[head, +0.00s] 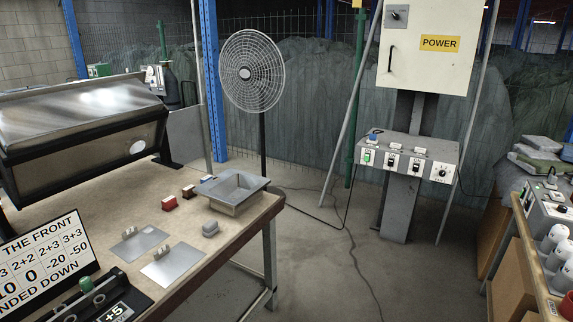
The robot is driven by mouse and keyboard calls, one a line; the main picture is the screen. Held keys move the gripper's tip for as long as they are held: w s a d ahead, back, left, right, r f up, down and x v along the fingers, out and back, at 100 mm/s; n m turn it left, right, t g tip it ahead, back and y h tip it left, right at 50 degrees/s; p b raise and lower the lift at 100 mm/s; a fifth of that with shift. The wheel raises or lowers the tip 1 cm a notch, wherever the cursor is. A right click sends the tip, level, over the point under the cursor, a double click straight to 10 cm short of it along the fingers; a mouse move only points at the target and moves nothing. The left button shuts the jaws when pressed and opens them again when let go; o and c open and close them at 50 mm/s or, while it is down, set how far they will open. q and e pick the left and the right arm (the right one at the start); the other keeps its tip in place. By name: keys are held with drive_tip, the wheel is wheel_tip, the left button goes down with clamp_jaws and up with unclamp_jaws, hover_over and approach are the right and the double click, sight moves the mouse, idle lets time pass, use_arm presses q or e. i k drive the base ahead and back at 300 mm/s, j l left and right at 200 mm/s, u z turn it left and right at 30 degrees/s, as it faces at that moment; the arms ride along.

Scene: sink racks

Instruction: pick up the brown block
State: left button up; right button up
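Two small reddish-brown blocks lie on the table at the left in the head view. One block (169,203) is redder with a paler top. The other block (188,192) is darker brown and lies a little farther back and to the right, near the grey basin. They are small, and I cannot tell for certain which one is the brown block. Neither of my grippers is in view.
The table (110,221) also holds a grey square basin (234,207), a grey block (210,229), two metal plates (174,266) and a number sign (40,262). A fan (252,72) and a power cabinet (425,65) stand behind. Open floor lies right of the table.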

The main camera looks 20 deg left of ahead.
sight(187, 192)
drive_tip(key=i, duration=2.35)
drive_tip(key=i+u, duration=0.45)
drive_tip(key=i+l+u, duration=0.2)
drive_tip(key=u, duration=0.25)
drive_tip(key=i+l+u, duration=0.25)
drive_tip(key=u, duration=0.2)
drive_tip(key=i, duration=0.05)
